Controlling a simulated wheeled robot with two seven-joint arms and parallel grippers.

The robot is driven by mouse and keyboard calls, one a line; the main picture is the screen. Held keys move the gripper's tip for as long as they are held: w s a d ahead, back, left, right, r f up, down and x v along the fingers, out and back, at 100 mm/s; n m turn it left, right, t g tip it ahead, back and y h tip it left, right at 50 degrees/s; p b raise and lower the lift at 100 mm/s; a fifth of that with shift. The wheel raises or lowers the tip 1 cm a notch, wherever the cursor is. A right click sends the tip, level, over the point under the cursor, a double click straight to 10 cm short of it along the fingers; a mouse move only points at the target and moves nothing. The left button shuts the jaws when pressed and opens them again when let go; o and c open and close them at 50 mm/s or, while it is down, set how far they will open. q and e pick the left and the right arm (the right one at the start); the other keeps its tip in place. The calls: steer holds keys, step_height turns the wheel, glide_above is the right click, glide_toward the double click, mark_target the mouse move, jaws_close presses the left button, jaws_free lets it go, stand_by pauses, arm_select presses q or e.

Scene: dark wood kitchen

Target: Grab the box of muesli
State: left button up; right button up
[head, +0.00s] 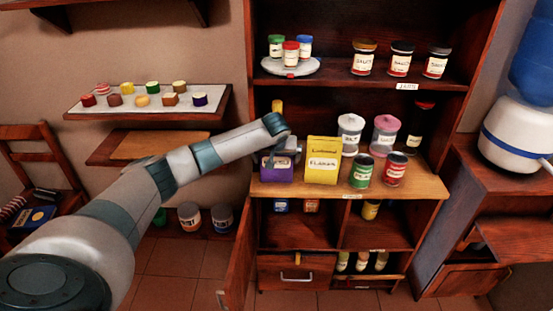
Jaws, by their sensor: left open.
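A low purple box (276,169) with a pale label stands at the left end of the cabinet's middle shelf; its label is too small to read. A taller yellow box (322,162), whose label seems to end in "flakes", stands just right of it. I cannot tell by the labels which one is the muesli. My left arm reaches in from the left, and my left gripper (284,152) is open, pointing down at the top of the purple box. Whether its fingers touch or straddle the box is not clear. My right gripper is not in view.
Lidded jars (350,134) and green and red cans (361,171) stand right of the yellow box. A yellow-topped item (277,107) shows behind my wrist. The upper shelf holds sauce jars (401,58) and a round tray (290,68). A cabinet door (240,250) hangs open below.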

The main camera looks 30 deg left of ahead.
mark_target(276, 159)
arm_select(q)
steer(key=shift+p+x, duration=0.3)
steer(key=shift+x, duration=1.3)
steer(key=c, duration=1)
